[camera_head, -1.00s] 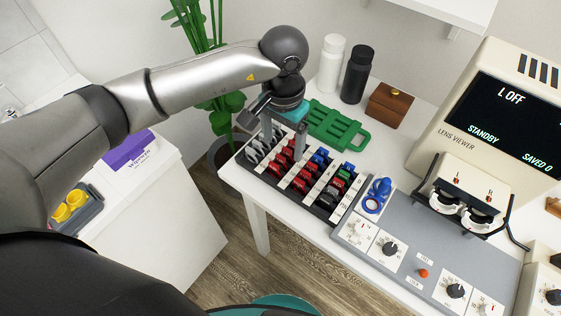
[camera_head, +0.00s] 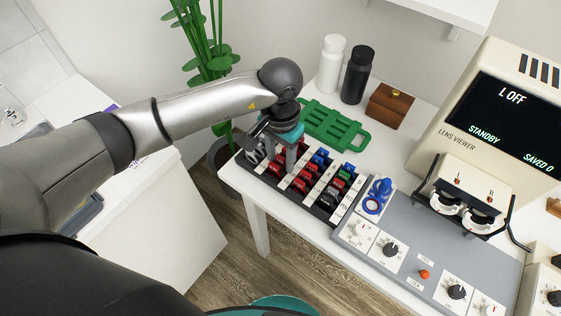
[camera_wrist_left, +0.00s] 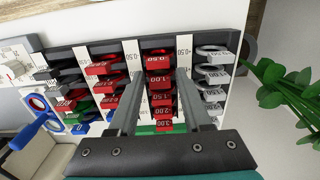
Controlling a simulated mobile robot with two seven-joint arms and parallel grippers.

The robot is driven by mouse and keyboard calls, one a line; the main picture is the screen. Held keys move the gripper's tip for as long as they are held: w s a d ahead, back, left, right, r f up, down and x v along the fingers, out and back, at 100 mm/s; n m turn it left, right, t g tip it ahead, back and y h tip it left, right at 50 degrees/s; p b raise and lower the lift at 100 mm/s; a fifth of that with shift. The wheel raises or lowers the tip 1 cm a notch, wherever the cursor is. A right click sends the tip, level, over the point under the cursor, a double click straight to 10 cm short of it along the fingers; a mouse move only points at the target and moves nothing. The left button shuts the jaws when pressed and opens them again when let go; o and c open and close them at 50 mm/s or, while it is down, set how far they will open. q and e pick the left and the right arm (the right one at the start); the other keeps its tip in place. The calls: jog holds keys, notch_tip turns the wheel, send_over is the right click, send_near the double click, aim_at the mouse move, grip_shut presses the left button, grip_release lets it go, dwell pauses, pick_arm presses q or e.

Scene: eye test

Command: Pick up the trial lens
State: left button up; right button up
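The trial lenses stand in rows in a dark rack (camera_head: 333,201); which one is meant cannot be told. In the left wrist view, a column of red lenses, with 0.50 (camera_wrist_left: 160,59) and 1.00 (camera_wrist_left: 161,83) among them, lies in line with the gap between my fingers. Another red column (camera_wrist_left: 103,69) and grey lenses (camera_wrist_left: 214,73) flank it. My left gripper (camera_head: 284,163) points down over the rack's left part. It is open in the left wrist view (camera_wrist_left: 158,76), with nothing visibly clamped. Its arm hides part of the rack in the head view. My right gripper is out of view.
A green tray (camera_head: 334,127), white bottle (camera_head: 331,65), black bottle (camera_head: 356,75) and wooden box (camera_head: 389,106) stand behind the rack. A blue-handled ring (camera_head: 375,199) and control panel (camera_head: 420,245) lie to the right, before the lens viewer (camera_head: 500,110). A plant (camera_head: 205,60) stands left.

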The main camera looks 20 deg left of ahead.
pick_arm(q)
grip_shut()
jog(key=shift+r, duration=0.1)
